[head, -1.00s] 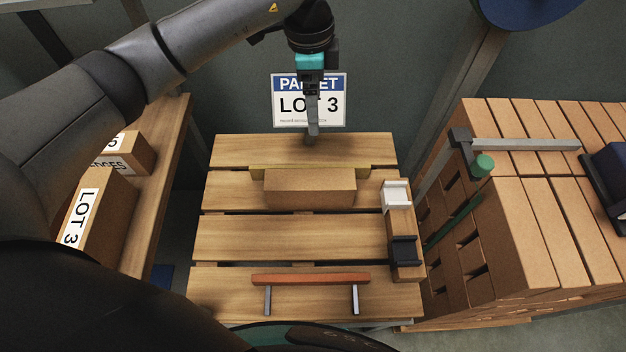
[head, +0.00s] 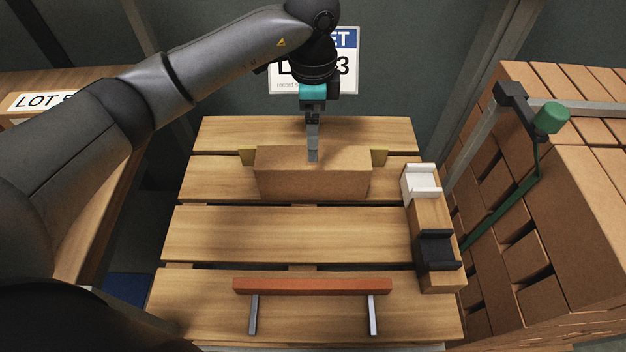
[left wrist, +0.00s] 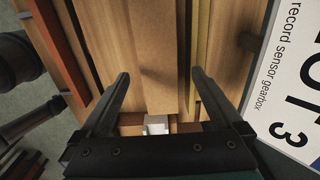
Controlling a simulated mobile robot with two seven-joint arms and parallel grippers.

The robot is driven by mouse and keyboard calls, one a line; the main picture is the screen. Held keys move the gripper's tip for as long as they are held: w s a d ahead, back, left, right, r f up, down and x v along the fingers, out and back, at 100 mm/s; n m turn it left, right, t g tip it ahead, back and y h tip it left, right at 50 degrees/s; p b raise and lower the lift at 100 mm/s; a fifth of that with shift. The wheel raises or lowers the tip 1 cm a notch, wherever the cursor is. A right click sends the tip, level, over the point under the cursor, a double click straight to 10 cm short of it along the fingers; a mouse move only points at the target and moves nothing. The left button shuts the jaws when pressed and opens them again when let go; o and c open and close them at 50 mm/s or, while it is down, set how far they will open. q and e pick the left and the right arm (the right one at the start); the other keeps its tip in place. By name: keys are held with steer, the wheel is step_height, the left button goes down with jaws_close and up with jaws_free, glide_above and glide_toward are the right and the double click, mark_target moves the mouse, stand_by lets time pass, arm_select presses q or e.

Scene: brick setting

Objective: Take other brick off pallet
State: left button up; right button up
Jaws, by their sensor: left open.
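A tan brick (head: 313,182) lies lengthwise across the rear part of the slatted wooden pallet (head: 290,235). A yellow strip (head: 380,157) shows behind it at both ends. My left gripper (head: 312,158) points down at the middle of the brick, and its fingers overlap the brick's top in the head view. In the left wrist view the gripper (left wrist: 161,73) is open, with the brick (left wrist: 152,50) between its spread fingers and no clear contact. How far the fingertips are above or beside the brick is hard to tell. My right gripper is not in view.
An orange bar on two metal legs (head: 312,286) is at the pallet's front. A block with a white holder (head: 421,182) and a black holder (head: 437,250) lines the right edge. A brick stack (head: 570,220) stands at right. The middle slats are clear.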

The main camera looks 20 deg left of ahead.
mark_target(313, 164)
arm_select(q)
step_height(313, 164, down, 6)
steer(key=shift+s+r+b, duration=0.1)
steer(key=shift+r+b, duration=0.1)
steer(key=shift+b, duration=0.55)
step_height(313, 164, down, 4)
steer(key=shift+b, duration=0.55)
steer(key=shift+f+b, duration=0.55)
steer(key=shift+f, duration=0.65)
steer(key=shift+s+f+b, duration=0.1)
steer(key=shift+f+b, duration=0.45)
steer(key=shift+f, duration=0.9)
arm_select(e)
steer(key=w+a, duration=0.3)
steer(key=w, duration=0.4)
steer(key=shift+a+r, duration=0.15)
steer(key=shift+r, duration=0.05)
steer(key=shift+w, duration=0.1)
arm_select(q)
jaws_close()
steer(key=shift+d+r, duration=0.1)
steer(key=shift+r, duration=0.1)
